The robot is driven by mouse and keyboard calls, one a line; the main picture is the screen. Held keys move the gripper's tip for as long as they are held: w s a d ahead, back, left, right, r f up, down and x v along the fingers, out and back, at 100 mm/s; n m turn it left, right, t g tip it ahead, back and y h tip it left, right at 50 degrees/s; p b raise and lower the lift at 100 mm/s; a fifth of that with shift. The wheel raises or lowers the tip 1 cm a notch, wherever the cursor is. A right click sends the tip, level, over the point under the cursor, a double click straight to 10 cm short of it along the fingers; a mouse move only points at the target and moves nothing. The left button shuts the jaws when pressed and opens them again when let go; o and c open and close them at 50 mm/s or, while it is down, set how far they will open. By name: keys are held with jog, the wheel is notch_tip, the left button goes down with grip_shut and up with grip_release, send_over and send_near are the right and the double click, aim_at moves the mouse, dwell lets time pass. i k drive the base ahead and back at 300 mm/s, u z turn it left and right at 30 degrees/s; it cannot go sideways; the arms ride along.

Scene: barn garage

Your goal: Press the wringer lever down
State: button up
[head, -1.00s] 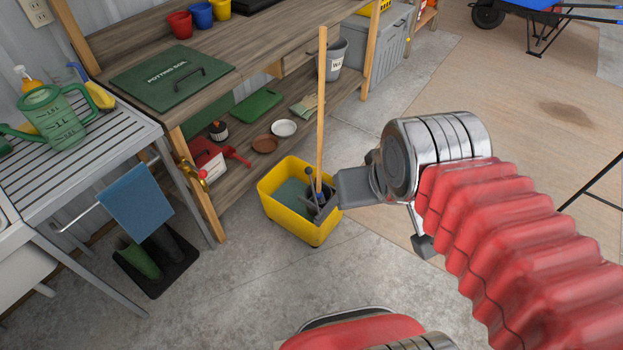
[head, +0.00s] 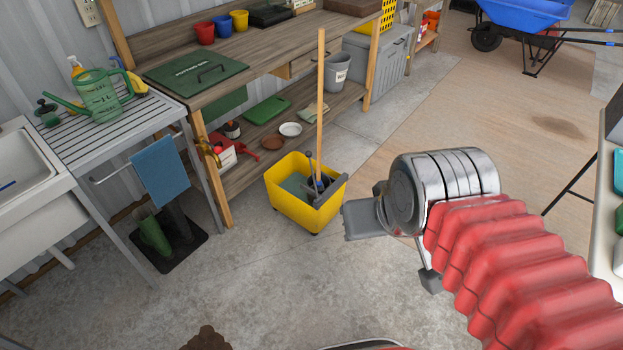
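The yellow mop bucket (head: 290,207) stands on the concrete floor in front of the workbench. A dark grey wringer (head: 324,193) sits at its right side. A thin lever with a dark round knob (head: 309,156) rises upright from the wringer area, just left of the mop's wooden handle (head: 320,100). The lever's lower part is hard to make out among the mop parts. My gripper (head: 362,220) is to the right of the bucket in the picture, with a visible gap to it. I see it from behind and the side, so its finger opening is hidden.
The workbench (head: 290,45) with a lower shelf stands behind the bucket. A slatted table (head: 120,125) and a sink (head: 22,172) are at left. A brown patch (head: 207,338) lies on the open floor in front.

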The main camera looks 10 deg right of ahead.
aim_at(309, 153)
jog(key=k, duration=0.45)
jog(key=u, duration=0.15)
jog(key=i, duration=0.35)
jog(key=u, duration=0.65)
jog(key=i, duration=2.1)
jog(key=z, duration=0.65)
